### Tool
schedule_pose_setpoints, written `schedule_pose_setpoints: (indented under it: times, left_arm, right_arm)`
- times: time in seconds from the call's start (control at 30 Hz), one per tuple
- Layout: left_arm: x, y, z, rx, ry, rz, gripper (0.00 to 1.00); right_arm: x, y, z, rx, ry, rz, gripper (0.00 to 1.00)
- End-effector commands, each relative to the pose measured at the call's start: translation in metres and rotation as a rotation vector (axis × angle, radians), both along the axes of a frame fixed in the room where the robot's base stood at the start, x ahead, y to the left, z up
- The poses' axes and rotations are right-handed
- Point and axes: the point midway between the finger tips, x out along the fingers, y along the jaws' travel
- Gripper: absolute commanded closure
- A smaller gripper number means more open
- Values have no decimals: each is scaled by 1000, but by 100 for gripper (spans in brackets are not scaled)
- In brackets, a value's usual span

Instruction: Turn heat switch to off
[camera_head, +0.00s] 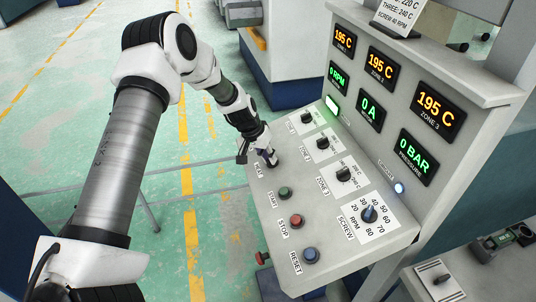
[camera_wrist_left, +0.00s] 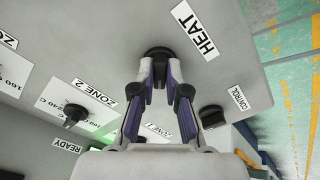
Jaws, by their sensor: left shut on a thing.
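The heat switch (camera_wrist_left: 158,53) is a black knob on the grey panel, beside the HEAT label (camera_wrist_left: 195,30) in the left wrist view. My left gripper (camera_wrist_left: 159,70) has its two fingertips shut on this knob. In the head view my left gripper (camera_head: 268,160) reaches down to the panel's left edge, by the HEAT label (camera_head: 258,170), and hides the knob there. The knob's pointer direction cannot be made out. My right gripper is in neither view.
The sloped panel also has a green start button (camera_head: 284,193), a red stop button (camera_head: 297,220), a blue reset button (camera_head: 310,255) and a screw knob (camera_head: 369,213). A black control knob (camera_wrist_left: 212,116) is close to my fingers. Zone displays (camera_head: 437,108) read 195 C.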

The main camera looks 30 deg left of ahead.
Motion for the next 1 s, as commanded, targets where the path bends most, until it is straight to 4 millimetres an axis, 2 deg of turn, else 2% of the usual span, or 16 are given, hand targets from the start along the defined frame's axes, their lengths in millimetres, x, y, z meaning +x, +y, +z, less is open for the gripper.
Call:
schedule_pose_setpoints:
  times: [0.6,1.0]
  left_arm:
    - [-2,-2,0,-144,132,518,100]
    - [-2,-3,-2,-191,172,687,100]
  right_arm:
    - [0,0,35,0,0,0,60]
    - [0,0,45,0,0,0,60]
